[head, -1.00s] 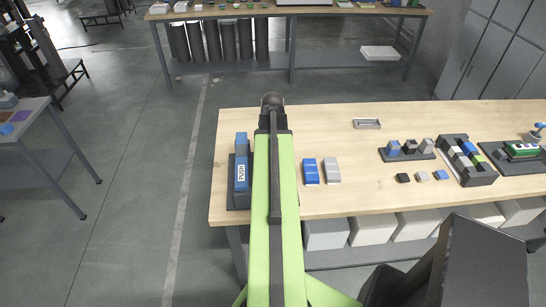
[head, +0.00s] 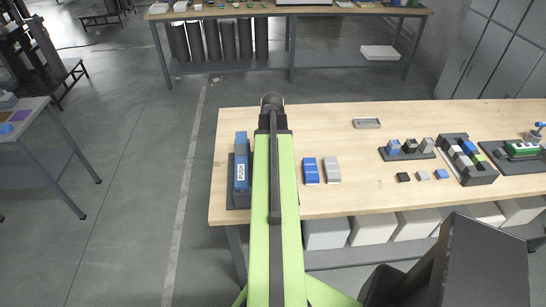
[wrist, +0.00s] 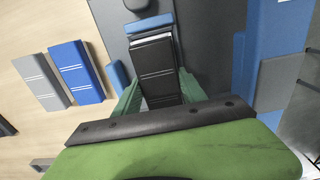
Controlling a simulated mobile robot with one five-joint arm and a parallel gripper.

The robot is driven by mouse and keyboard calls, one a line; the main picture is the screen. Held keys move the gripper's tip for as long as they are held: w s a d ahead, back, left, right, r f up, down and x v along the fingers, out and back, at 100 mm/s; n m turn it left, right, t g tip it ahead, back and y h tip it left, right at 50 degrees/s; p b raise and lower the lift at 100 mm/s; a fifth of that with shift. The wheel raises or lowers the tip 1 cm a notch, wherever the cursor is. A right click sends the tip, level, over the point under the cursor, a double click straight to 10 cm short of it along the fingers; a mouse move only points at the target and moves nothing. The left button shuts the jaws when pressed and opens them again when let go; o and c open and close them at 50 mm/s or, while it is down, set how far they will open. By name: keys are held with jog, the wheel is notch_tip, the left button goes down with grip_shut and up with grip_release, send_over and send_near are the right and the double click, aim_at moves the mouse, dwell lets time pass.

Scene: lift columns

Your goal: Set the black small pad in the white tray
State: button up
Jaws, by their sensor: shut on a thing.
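The black small pad (wrist: 154,70) lies between the green fingers of my gripper (wrist: 155,90) in the wrist view, and the gripper is shut on it. The pad has thin pale lines across it and is over a dark grey base (wrist: 110,22) with blue parts. I cannot tell whether it still touches that base. In the head view my own arm hides the gripper and the pad. A small light grey-white tray (head: 367,123) lies on the wooden table, right of my arm and towards the back.
A blue pad (head: 311,171) and a grey pad (head: 333,170) lie right of my arm. A blue block marked PUSH (head: 241,165) stands on its dark base to the left. Block holders (head: 407,153) fill the table's right. Wood around the tray is clear.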

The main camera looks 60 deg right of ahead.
dwell(0.4)
jog(key=o, duration=1.5)
jog(key=o, duration=0.5)
jog(key=shift+f, duration=0.1)
notch_tip(320, 180, up, 8)
jog(key=p, duration=0.7)
jog(key=shift+f+p, duration=0.1)
jog(key=shift+p, duration=0.2)
jog(key=shift+f, duration=0.1)
